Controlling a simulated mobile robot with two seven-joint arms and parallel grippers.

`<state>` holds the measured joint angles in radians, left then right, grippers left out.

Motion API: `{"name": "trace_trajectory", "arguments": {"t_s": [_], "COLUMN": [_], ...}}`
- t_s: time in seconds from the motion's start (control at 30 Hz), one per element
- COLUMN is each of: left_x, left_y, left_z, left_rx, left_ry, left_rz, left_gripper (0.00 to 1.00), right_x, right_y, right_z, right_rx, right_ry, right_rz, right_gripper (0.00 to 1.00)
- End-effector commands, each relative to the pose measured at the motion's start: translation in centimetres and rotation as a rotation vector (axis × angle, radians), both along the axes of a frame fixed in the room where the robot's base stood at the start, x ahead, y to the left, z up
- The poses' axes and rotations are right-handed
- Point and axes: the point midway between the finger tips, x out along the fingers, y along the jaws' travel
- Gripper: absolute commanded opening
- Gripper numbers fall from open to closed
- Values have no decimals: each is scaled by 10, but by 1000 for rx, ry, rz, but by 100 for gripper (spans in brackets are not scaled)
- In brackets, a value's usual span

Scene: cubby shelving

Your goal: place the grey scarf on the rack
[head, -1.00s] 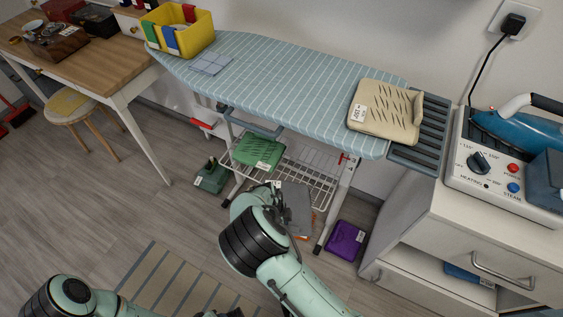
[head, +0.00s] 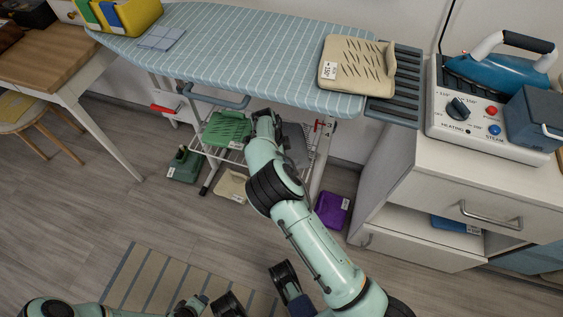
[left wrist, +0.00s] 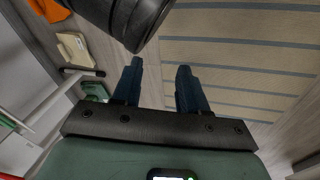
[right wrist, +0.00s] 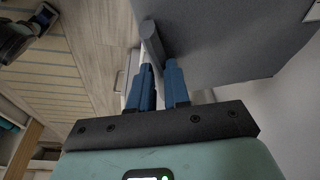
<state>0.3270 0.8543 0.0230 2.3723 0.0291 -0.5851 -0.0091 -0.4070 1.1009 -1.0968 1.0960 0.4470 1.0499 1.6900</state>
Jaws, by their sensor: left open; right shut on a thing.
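The grey scarf (head: 297,146) is under the ironing board, beside the end of my right arm. It fills much of the right wrist view (right wrist: 225,45) as a broad grey sheet. My right gripper (right wrist: 160,70) is shut on the scarf at its edge; the arm hides the grip in the head view. The white wire rack (head: 236,160) is below the board, partly hidden by my right arm. I cannot tell whether the scarf touches it. My left gripper (left wrist: 155,75) is open and empty above the striped mat.
A green item (head: 226,128) lies on the rack's left part. The ironing board (head: 250,45) overhangs it. A dark green item (head: 185,166), a beige item (head: 231,186) and a purple item (head: 332,210) lie on the floor. A cabinet (head: 400,190) stands right.

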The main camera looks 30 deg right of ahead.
Motion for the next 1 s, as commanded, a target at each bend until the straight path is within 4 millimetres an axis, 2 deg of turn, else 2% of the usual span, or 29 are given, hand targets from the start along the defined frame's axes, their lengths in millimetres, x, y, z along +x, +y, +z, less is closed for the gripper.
{"name": "trace_trajectory", "arguments": {"t_s": [0.23,0.6,0.63,0.7,1.0], "left_x": [-22,-24,-25,-25,-24], "left_y": [3,4,4,4,4], "left_z": [-22,-23,-23,-23,-22], "left_rx": [-4,-4,-4,-4,-4], "left_ry": [74,82,84,84,82], "left_rz": [4,5,6,5,5], "left_gripper": [43,43,43,43,43], "right_x": [1,1,1,1,1], "right_y": [-2,-2,-2,-2,-2], "right_z": [-35,-37,-38,-37,-36], "right_rx": [-2,-1,0,0,-1], "right_ry": [0,-2,0,0,0], "right_rz": [-1,0,-1,-1,-1], "right_gripper": [0,0,20,42,42]}}
